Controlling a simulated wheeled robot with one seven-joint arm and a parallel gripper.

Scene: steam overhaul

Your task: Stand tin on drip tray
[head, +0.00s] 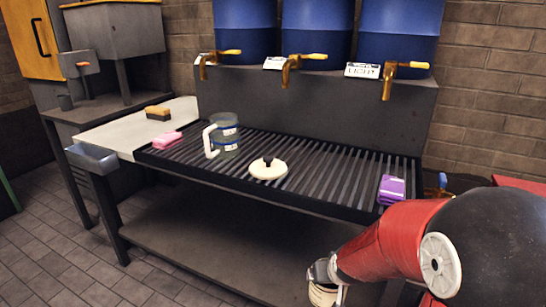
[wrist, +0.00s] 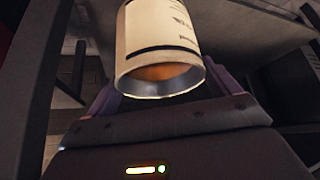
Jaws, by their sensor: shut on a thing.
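My gripper (head: 323,277) is shut on a cream-labelled tin (head: 322,295) at the bottom of the head view, in front of and below the drip tray's front edge. In the wrist view the tin (wrist: 160,35) sits between the fingers, with its label, a dark band and one metal-rimmed end showing. The head view cuts off its lower part. The drip tray (head: 325,183) is the long dark slatted grate on the bench, below the barrel taps.
On the grate are a clear jug with a white handle (head: 226,137), a round cream lid (head: 268,169), a pink sponge (head: 167,140) and a purple packet (head: 391,190). Blue barrels (head: 318,28) with brass taps stand behind. Bare slats lie between lid and packet. A lower shelf (head: 220,250) is underneath.

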